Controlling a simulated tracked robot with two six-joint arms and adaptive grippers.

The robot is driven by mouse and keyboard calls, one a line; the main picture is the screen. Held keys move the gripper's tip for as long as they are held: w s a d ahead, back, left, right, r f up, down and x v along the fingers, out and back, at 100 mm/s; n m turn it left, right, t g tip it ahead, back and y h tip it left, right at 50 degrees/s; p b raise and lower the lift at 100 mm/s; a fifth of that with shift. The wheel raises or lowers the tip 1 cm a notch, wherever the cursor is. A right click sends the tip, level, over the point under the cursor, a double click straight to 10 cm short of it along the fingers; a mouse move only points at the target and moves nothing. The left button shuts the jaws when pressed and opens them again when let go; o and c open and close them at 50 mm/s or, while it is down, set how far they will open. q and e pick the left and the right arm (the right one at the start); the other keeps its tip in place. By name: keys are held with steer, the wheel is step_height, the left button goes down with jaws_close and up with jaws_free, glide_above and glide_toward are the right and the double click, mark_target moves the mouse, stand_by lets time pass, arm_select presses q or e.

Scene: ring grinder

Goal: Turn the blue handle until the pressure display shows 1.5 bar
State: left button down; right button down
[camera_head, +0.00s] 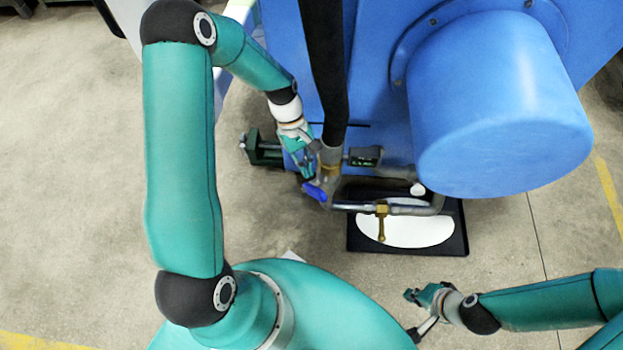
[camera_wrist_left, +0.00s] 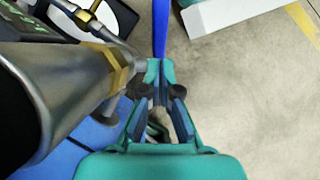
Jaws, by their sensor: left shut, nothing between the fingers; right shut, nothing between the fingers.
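The blue handle (camera_head: 316,192) sits on the grey pipe below the big blue machine. In the left wrist view the blue handle (camera_wrist_left: 160,30) shows as a narrow blue strip just beyond the fingertips. My left gripper (camera_head: 307,177) is shut and empty, right beside the handle; I cannot tell whether it touches it. Its fingers (camera_wrist_left: 160,72) also show in the left wrist view. The pressure display (camera_head: 366,156) is a small dark box with green marks right of the pipe; its figures are too small to read. My right gripper (camera_head: 411,296) is shut and empty, low and away from the pipe.
A black tray (camera_head: 356,245) with a white oval stands on the floor under a pipe with a brass valve (camera_head: 381,222). A dark green fitting (camera_head: 262,148) sticks out left of the pipe. A large blue cylinder (camera_head: 500,110) juts out at right. Floor at left is clear.

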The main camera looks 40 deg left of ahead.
mark_target(315, 189)
arm_select(q)
steer(key=shift+s+d+f, duration=0.3)
steer(key=shift+d+f, duration=0.2)
steer(key=shift+d, duration=0.1)
steer(key=shift+s+d+f, duration=0.25)
steer(key=shift+d+f, duration=0.25)
steer(key=shift+d, duration=0.1)
steer(key=shift+s+d+f+b, duration=0.3)
steer(key=shift+d+f, duration=0.1)
steer(key=shift+d, duration=0.15)
steer(key=shift+w+r, duration=0.1)
